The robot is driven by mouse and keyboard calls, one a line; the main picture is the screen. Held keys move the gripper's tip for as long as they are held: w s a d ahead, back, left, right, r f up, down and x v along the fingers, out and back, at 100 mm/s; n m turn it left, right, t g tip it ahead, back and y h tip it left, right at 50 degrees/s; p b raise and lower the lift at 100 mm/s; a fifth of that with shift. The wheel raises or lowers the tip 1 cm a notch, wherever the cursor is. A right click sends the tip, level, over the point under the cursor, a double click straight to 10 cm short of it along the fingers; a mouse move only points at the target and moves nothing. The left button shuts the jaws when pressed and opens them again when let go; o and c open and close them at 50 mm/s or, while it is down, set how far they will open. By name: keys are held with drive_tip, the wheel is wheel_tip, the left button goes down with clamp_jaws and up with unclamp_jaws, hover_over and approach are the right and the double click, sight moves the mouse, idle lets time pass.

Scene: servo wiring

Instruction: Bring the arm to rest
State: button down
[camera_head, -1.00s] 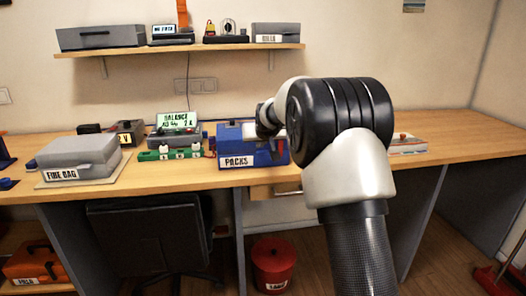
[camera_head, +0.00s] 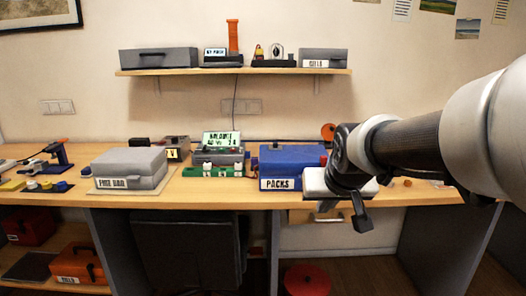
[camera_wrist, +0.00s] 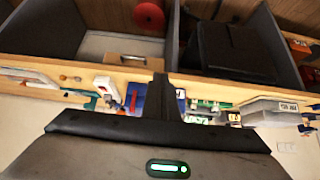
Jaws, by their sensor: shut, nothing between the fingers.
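My arm reaches in from the right edge in the head view. My gripper (camera_head: 362,224) hangs at its end, in front of the bench's front edge and to the right of the blue PACKS box (camera_head: 292,163). Its dark fingers are together and hold nothing. In the wrist view the closed fingers (camera_wrist: 160,80) point toward the bench, which appears upside down, with the floor side at the top. The gripper seems apart from everything on the bench.
The wooden bench (camera_head: 230,193) holds a grey FIRE BAG case (camera_head: 130,165), a balance charger (camera_head: 220,155) with a lit screen and a green board (camera_head: 212,171). A wall shelf (camera_head: 235,71) carries several devices. A red bin (camera_head: 308,280) stands on the floor below.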

drive_tip(key=s+f+g, duration=0.2)
drive_tip(key=s, duration=1.9)
wheel_tip(320, 180, up, 22)
drive_tip(key=p, duration=2.2)
drive_tip(key=shift+s+a+p, duration=0.15)
drive_tip(key=shift+s+p, duration=0.1)
drive_tip(key=shift+p, duration=0.1)
drive_tip(key=shift+w+a, duration=0.1)
